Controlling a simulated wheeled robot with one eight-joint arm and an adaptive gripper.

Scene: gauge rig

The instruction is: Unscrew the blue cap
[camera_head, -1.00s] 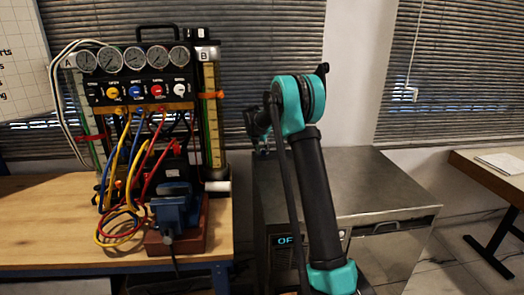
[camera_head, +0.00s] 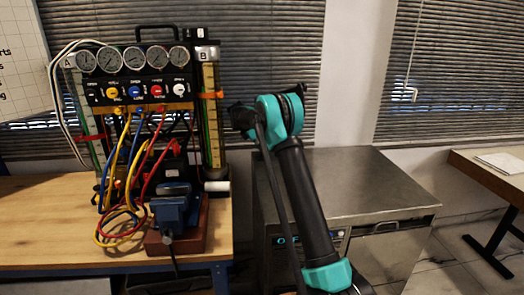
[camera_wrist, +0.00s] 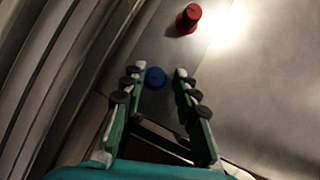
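In the wrist view my gripper (camera_wrist: 157,73) is open, with one green-edged finger on each side. The round blue cap (camera_wrist: 155,77) shows in the gap between the fingertips, closer to the left finger. I see a clear gap to the right finger; whether the left finger touches it I cannot tell. I cannot tell how far below the tips it lies. In the head view my fingers and this cap cannot be made out.
A red knob-like piece (camera_wrist: 188,18) stands on the grey surface (camera_wrist: 225,90) beyond the fingertips. In the head view a metal cabinet (camera_head: 385,190) stands right of the wooden bench (camera_head: 45,235), which carries a gauge panel (camera_head: 135,75), hoses and a blue vise (camera_head: 176,208).

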